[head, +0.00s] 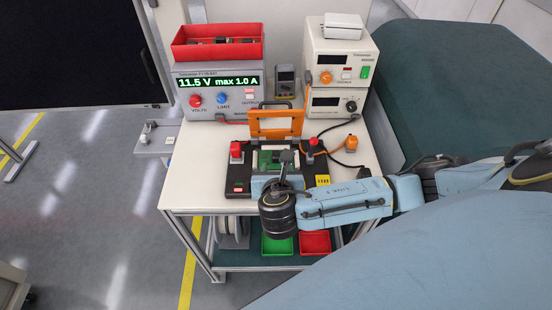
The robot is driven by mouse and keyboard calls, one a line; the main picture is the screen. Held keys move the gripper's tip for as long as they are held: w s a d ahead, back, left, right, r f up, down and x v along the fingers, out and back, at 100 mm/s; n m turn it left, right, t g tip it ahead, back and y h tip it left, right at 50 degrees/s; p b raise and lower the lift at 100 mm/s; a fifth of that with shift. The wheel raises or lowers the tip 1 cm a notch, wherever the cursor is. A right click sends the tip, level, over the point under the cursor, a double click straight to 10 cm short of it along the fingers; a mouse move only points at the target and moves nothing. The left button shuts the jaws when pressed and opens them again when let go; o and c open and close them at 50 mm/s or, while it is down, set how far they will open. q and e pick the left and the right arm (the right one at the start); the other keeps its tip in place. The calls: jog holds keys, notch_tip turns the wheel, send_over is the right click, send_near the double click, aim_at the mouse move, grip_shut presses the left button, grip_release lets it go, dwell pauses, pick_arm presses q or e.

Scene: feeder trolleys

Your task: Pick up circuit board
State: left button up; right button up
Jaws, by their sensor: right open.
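A green circuit board (266,158) lies in the black test fixture (238,178) on the trolley top. The fixture's orange-framed lid (276,122) stands raised behind the board. My right arm reaches in from the right, and its open gripper (286,160) is over the right part of the board, hiding some of it. I cannot tell whether the fingers touch the board. My left gripper is out of view.
A power supply (218,110) carries a red bin (218,50) with boards in it. Further instruments (340,60) stand back right, with a meter (285,82) between. Red knobs flank the board. Green (277,245) and red (315,242) trays sit below.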

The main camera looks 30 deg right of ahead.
aim_at(276, 156)
jog(key=x, duration=0.8)
jog(key=shift+w+r, duration=0.1)
jog(key=shift+r, duration=0.05)
grip_shut()
